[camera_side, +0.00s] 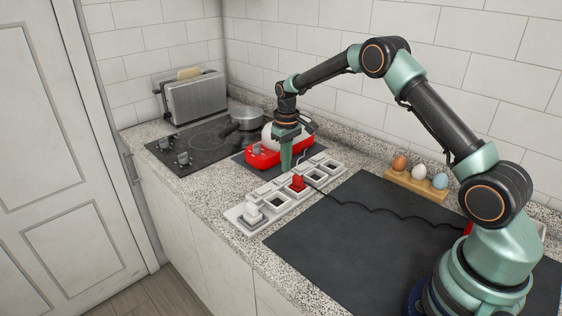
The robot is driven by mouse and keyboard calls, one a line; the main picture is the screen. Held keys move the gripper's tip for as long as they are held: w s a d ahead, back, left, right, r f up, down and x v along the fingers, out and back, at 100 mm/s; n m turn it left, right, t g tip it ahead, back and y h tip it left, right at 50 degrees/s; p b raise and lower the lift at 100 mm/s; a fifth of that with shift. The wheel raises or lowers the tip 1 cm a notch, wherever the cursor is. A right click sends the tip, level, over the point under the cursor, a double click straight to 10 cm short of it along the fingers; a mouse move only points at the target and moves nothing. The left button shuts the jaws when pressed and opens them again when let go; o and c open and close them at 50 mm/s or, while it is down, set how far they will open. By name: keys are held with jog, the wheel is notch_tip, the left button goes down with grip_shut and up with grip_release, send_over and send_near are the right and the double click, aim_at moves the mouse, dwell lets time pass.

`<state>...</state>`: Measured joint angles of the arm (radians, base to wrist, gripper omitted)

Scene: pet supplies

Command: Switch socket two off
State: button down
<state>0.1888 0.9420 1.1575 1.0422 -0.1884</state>
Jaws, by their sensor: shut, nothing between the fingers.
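A long white socket strip (240,217) lies along the counter, with several sockets in a row. A white plug (252,208) stands in the socket at the near left end. A red plug (297,183) stands in a socket farther along, and a dark cord runs from it. My gripper (286,168) points down, shut and empty, at the back edge of the strip near the red plug. I cannot tell whether its tips touch the strip. The small switches are too small to read, and the gripper hides part of that edge.
A red appliance (262,155) stands on a dark mat just behind the gripper. A hob with a pot (247,118) and a toaster (196,97) are at the back left. An egg holder (415,186) stands by the wall. A large dark mat (350,250) is mostly clear.

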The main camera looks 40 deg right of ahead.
jog(key=shift+f, duration=0.95)
dwell(0.6)
jog(key=shift+r, duration=3.5)
notch_tip(320, 180, up, 9)
jog(key=t, duration=0.1)
send_over(286, 175)
jog(key=s+a, duration=0.3)
jog(key=s, duration=0.1)
jog(key=s+a+r+t, duration=0.2)
jog(key=s+a+r, duration=0.1)
jog(key=s+r, duration=0.2)
jog(key=s+a+t, duration=0.2)
jog(key=s+a, duration=0.2)
jog(key=s, duration=1.1)
jog(key=shift+r+t, duration=0.3)
jog(key=shift+r, duration=0.1)
